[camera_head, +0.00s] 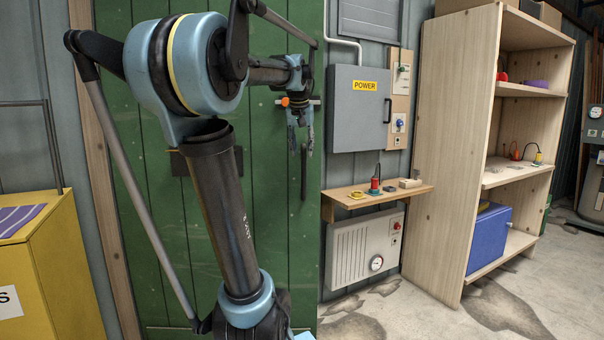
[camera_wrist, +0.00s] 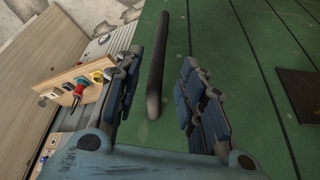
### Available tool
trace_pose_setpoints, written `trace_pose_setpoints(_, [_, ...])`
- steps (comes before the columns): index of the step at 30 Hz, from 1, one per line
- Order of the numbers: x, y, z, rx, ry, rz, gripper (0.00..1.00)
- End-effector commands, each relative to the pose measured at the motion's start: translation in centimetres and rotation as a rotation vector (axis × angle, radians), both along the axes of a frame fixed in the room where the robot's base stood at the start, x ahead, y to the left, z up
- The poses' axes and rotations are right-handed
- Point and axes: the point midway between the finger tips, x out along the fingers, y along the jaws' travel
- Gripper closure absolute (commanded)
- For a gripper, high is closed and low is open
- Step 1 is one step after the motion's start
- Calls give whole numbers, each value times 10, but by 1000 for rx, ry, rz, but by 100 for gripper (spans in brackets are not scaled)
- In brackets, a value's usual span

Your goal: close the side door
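The green plank side door (camera_head: 150,240) fills the left-middle of the head view behind my arm. Its dark vertical bar handle (camera_head: 304,174) is near its right edge, just below my gripper (camera_head: 300,140). In the wrist view, the door (camera_wrist: 235,60) fills the right side. The handle (camera_wrist: 158,65) lies between the two fingers of my gripper (camera_wrist: 160,68), with a gap on each side. The gripper is open and holds nothing. I cannot tell whether the door is fully shut; my arm hides part of it.
Right of the door are a grey power box (camera_head: 355,115), a small wooden shelf (camera_head: 385,193) with small items, and a white heater (camera_head: 362,250). A tall wooden shelf unit (camera_head: 450,140) stands further right. A yellow box (camera_head: 70,265) is at left. Floor at right front is clear.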

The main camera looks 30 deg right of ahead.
Motion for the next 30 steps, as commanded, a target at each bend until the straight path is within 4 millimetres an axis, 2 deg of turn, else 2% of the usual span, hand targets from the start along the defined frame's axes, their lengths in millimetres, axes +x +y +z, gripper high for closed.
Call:
trace_pose_setpoints(9, [17, -13, -51, 0, 0, 0, 64])
trace_pose_setpoints(15, [25, -19, -77, 0, 0, 0, 64])
trace_pose_setpoints(21, [30, -23, -91, 0, 0, 0, 64])
trace_pose_setpoints(30, [30, -24, -94, 0, 0, 0, 64])
